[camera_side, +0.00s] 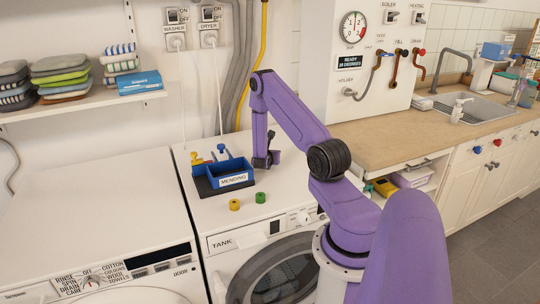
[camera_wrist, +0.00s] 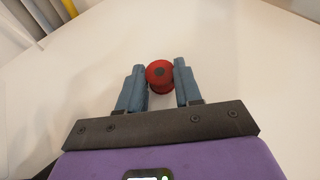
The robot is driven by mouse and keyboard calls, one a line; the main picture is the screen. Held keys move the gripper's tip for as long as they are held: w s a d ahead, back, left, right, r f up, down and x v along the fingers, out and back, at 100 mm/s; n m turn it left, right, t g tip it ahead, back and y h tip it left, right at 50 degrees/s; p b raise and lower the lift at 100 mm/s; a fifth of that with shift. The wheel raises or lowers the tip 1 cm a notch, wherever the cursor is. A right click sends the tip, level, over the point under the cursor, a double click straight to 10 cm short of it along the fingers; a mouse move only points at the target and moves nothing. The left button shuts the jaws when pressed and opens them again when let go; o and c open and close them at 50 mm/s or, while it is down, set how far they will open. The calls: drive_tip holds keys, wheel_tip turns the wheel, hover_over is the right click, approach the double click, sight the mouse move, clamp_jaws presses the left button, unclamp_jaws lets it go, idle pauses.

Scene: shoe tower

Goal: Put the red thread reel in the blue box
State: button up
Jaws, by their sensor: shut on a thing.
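The red thread reel (camera_wrist: 159,74) sits between the two fingers of my gripper (camera_wrist: 157,78) in the wrist view, and the fingers are shut on it. In the side view my gripper (camera_side: 264,161) is low over the white machine top, just right of the blue box. The reel is too small or hidden to make out there. The blue box (camera_side: 232,173), with a "MENDING" label, stands on a dark base on the machine top. I cannot tell whether the reel touches the surface.
A yellow reel (camera_side: 235,205) and a green reel (camera_side: 260,197) stand in front of the box. White cords hang from the wall behind. The machine top to the right in front is clear.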

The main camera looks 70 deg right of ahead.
drive_tip(key=shift+f, duration=0.15)
drive_tip(key=o, duration=1)
